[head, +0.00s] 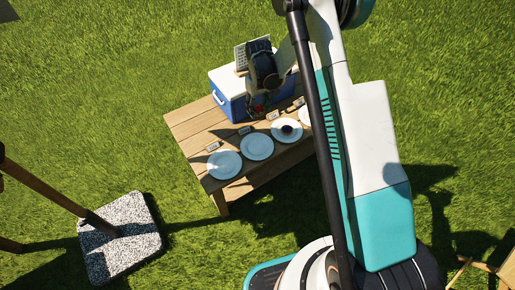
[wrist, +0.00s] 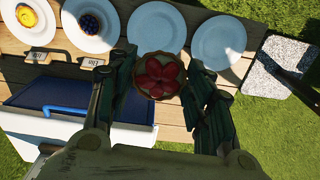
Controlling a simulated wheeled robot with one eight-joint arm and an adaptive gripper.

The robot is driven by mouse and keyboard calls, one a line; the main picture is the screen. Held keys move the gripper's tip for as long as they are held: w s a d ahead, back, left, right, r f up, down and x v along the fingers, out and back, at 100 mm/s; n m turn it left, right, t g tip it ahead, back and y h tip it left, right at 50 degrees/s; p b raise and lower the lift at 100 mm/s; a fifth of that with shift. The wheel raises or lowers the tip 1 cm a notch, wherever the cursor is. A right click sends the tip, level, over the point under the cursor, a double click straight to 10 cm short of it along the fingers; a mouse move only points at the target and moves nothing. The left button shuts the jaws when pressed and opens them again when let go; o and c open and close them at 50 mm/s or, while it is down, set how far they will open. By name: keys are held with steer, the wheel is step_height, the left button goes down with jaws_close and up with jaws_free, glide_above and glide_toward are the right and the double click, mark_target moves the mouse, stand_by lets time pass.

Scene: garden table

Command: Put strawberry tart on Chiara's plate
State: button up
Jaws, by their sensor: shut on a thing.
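The strawberry tart (wrist: 160,75), red fruit in a brown crust, sits between the fingers of my gripper (wrist: 158,82) in the wrist view. My gripper is shut on it, just beside the near rim of an empty plate (wrist: 157,24). In the head view my gripper (head: 261,98) is over the table by the cooler, with a bit of red at its tip. Another empty plate (wrist: 224,42) is to the right. A third plate (wrist: 115,40) holds a dark berry tart (wrist: 91,22). The name cards (wrist: 39,57) are too small to read, so I cannot tell which plate is Chiara's.
A fourth plate (wrist: 14,40) bears a yellow tart (wrist: 27,14). A blue and white cooler (head: 230,98) stands on the wooden table (head: 187,124) behind the cards. A speckled stone block (head: 105,258) lies on the grass to the left.

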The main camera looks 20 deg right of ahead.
glide_above(257, 147)
step_height(257, 147, down, 7)
steer(key=shift+n, duration=0.4)
step_height(257, 147, down, 20)
steer(key=b, duration=0.7)
steer(key=o, duration=1)
steer(key=shift+f, duration=0.1)
steer(key=shift+o, duration=0.2)
